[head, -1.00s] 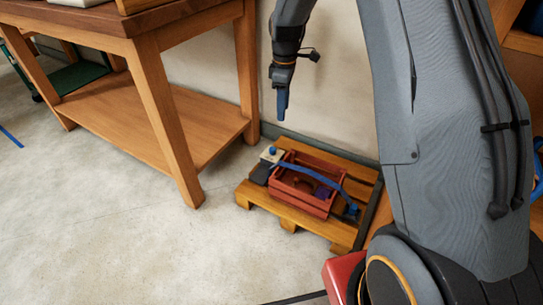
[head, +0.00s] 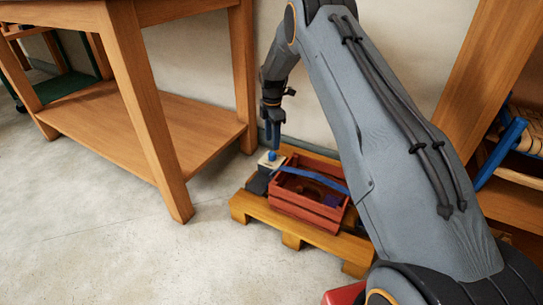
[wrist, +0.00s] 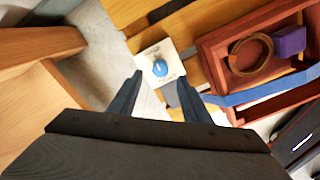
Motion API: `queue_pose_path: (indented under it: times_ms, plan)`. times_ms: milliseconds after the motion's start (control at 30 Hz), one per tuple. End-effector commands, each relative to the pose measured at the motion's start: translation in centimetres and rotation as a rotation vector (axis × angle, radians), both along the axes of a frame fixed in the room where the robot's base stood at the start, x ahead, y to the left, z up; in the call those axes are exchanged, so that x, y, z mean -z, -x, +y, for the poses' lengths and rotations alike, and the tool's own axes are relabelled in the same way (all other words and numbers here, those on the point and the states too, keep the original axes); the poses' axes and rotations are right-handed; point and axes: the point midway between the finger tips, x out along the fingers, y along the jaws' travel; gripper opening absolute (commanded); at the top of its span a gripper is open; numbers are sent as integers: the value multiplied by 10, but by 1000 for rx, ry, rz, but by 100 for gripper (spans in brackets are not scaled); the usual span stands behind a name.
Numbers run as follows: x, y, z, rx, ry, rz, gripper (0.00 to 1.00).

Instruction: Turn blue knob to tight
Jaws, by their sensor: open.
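The blue knob (head: 272,155) sits on top of a white-faced box (head: 266,163) at the left end of a wooden pallet. In the wrist view the round blue knob (wrist: 160,68) stands at the middle of the white plate (wrist: 149,54), which has small dark markings too small to read. My gripper (head: 273,140) points down just above the knob in the head view. In the wrist view its two dark fingers (wrist: 153,88) are apart and empty, with the knob a little beyond the gap between their tips.
A red wooden crate (head: 310,205) with a blue strap (head: 314,178) stands on the pallet (head: 270,215) right beside the box. In the wrist view it holds a brown ring (wrist: 250,55) and a purple block (wrist: 289,42). A wooden table (head: 150,110) stands to the left, a wall behind.

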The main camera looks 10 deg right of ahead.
Motion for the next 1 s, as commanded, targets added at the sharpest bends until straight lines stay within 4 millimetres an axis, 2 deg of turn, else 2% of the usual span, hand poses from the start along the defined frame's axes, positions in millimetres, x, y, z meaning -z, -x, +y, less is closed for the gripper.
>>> queue_pose_path:
  times_ms: [467,800,1000]
  plan:
    - [67,0,0,2,0,2,44]
    - [72,1,0,2,0,1,44]
    - [72,1,0,2,0,0,10]
